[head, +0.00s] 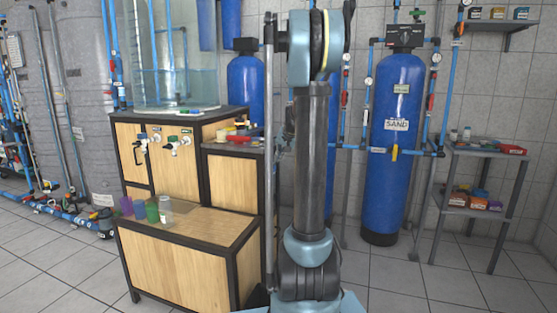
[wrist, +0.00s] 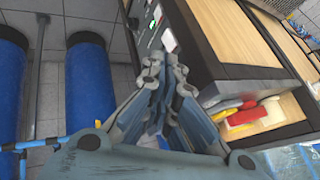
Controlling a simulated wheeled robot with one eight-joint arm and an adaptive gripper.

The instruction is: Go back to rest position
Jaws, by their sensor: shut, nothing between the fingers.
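My gripper (wrist: 155,75) shows in the middle of the wrist view. Its fingers are together, with nothing held between them. It points past the side of a wood and black-framed cabinet and hangs clear of what lies around it. In the head view my arm stands upright in front of the scene, right of the wooden cabinet (head: 188,268). My gripper cannot be made out in the head view.
Blue tanks (head: 395,95) with pipes stand at the back right, beside a grey shelf (head: 480,148) with small boxes. Coloured cups (head: 151,211) and a clear cup (head: 165,212) stand on the cabinet's lower ledge. Bare tiled floor (head: 420,285) lies at the front right.

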